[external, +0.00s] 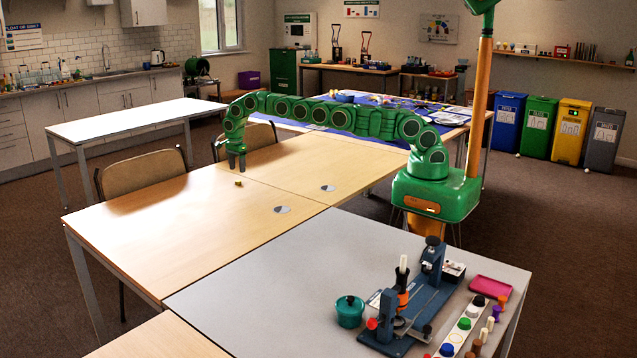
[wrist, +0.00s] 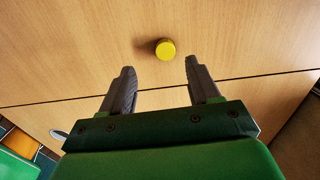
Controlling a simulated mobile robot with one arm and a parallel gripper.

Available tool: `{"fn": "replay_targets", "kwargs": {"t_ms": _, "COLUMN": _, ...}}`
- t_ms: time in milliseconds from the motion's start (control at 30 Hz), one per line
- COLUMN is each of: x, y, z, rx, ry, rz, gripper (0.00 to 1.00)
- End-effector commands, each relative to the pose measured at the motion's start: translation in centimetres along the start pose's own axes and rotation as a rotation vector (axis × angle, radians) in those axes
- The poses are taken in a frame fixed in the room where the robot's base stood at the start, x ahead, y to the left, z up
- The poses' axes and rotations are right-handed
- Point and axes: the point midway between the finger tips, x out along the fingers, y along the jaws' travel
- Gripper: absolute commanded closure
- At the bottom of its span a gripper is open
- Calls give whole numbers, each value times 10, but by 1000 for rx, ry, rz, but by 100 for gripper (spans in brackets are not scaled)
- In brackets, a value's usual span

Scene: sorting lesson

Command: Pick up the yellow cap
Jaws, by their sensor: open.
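The yellow cap (wrist: 165,49) lies on the light wooden table, just ahead of my fingertips in the wrist view. It also shows as a small yellow spot in the external view (external: 238,183). My gripper (wrist: 160,68) is open and empty, with its two dark fingers spread on either side of the line to the cap. In the external view my gripper (external: 237,165) points down just above the cap. I cannot tell the exact height between them.
The wooden table (external: 200,230) is clear around the cap, with a seam near it. Two grey discs (external: 282,209) (external: 328,188) lie farther right. A chair (external: 144,172) stands at the far table edge. A grey table (external: 270,295) with a blue press and small parts is in front.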

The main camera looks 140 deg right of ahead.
Motion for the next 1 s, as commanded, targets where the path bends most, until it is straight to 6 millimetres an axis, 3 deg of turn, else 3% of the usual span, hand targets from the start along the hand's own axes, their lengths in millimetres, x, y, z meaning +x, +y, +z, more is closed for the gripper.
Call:
{"fn": "replay_targets", "kwargs": {"t_ms": 367, "x": 26, "y": -4, "z": -3, "rx": 1, "ry": 1, "rz": 0, "gripper": 39}}
{"fn": "replay_targets", "kwargs": {"t_ms": 700, "x": 64, "y": -7, "z": -4, "rx": 0, "ry": 0, "rz": 3, "gripper": 39}}
{"fn": "replay_targets", "kwargs": {"t_ms": 933, "x": 66, "y": -8, "z": -3, "rx": -1, "ry": 0, "rz": 0, "gripper": 39}}
{"fn": "replay_targets", "kwargs": {"t_ms": 1000, "x": 65, "y": -8, "z": -3, "rx": -1, "ry": 0, "rz": 0, "gripper": 48}}
